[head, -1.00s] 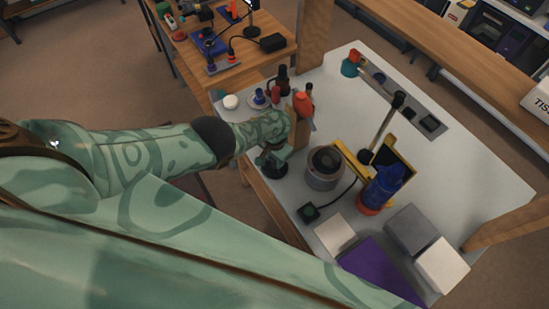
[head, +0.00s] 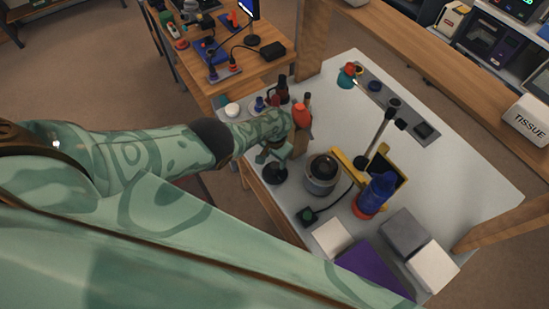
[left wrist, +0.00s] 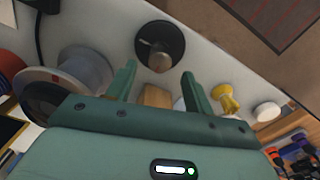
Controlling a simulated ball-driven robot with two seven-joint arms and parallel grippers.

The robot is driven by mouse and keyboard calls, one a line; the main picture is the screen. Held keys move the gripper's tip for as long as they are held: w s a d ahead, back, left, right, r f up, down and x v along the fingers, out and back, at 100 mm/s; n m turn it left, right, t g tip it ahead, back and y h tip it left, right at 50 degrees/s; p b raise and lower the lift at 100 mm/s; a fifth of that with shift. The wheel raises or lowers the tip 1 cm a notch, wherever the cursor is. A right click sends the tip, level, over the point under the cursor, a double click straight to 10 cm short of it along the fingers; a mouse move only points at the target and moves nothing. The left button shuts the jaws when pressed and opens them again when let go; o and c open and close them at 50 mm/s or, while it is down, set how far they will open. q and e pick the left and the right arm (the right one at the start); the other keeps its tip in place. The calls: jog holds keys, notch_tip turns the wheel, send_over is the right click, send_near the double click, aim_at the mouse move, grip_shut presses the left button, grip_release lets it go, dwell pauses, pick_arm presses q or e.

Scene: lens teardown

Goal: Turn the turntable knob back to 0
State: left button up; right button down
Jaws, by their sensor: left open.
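A round black dial (head: 275,173), which looks like the turntable knob, sits at the near left edge of the white table. In the left wrist view it is a dark disc (left wrist: 174,32) with a raised grey-brown middle; I cannot read its marks. My left gripper (head: 278,154) is open just above and beside it. In the left wrist view my left gripper (left wrist: 159,71) has its two green fingers apart, with the dial just beyond the tips and nothing held. A round grey drum (head: 321,181) with a dark top, possibly the turntable, stands to the right. My right gripper is out of view.
An orange-red piece (head: 302,113) and small bottles stand close behind my gripper.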

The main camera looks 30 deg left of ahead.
aim_at(275, 165)
pick_arm(q)
notch_tip(275, 165, up, 11)
jog(key=p, duration=0.8)
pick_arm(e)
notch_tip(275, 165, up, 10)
pick_arm(q)
jog(key=shift+f, duration=0.1)
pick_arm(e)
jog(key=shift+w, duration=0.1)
